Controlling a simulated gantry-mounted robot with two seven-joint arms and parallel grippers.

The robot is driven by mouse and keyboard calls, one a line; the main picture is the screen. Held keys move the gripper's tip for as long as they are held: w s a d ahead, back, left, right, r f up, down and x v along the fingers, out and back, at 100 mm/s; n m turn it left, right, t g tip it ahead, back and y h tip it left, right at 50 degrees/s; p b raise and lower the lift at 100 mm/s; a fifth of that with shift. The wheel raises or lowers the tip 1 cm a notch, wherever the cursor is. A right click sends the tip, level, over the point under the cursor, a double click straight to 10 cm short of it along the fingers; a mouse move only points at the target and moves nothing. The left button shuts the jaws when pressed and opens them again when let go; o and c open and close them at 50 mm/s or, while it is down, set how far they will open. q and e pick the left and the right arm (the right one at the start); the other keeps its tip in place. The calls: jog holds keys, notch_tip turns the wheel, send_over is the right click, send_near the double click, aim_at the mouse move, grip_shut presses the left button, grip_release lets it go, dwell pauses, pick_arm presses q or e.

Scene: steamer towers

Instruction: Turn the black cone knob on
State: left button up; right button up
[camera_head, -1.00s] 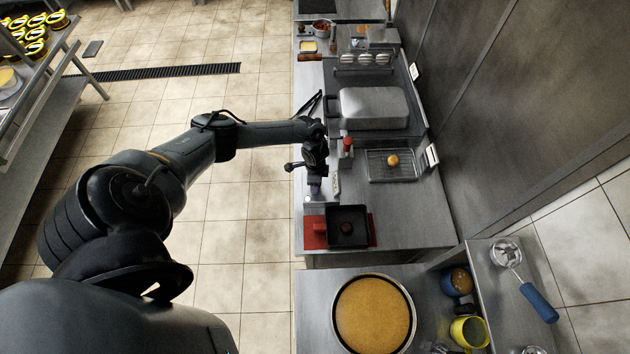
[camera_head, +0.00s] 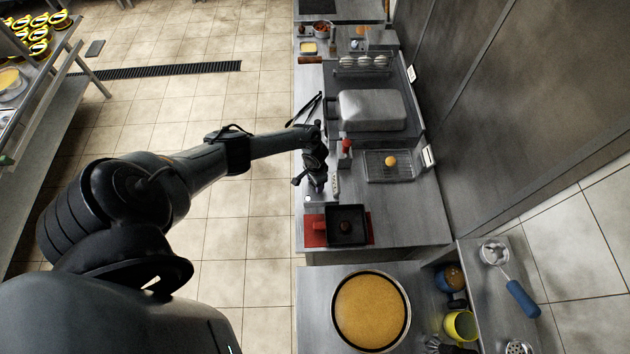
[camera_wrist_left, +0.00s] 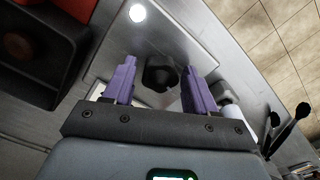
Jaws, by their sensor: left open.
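The black cone knob (camera_wrist_left: 160,74) shows in the left wrist view as a dark faceted shape on a grey metal panel. My left gripper (camera_wrist_left: 158,88) is open, with its purple fingers one on each side of the knob. I cannot tell whether either finger touches it. In the head view my left gripper (camera_head: 320,186) is over the left edge of the steel counter, and my own wrist hides the knob there. My right gripper is in neither view.
A black square pan (camera_head: 347,226) on a red mat (camera_head: 314,232) is close below the gripper. A red-topped bottle (camera_head: 345,148), a wire rack (camera_head: 378,171) and a covered steel tray (camera_head: 372,110) stand to its right and above. Open floor lies left of the counter.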

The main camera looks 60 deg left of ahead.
pick_arm(q)
jog(key=n, duration=0.1)
jog(key=n+p, duration=0.1)
jog(key=n, duration=0.1)
jog(key=shift+d+r, duration=0.15)
jog(key=shift+r, duration=0.1)
jog(key=shift+f+n+p, duration=0.1)
jog(key=shift+n+p, duration=0.25)
jog(key=shift+n, duration=0.15)
jog(key=shift+f+n, duration=0.1)
jog(key=shift+n, duration=0.3)
jog(key=shift+n+p, duration=0.4)
jog(key=shift+n, duration=2.6)
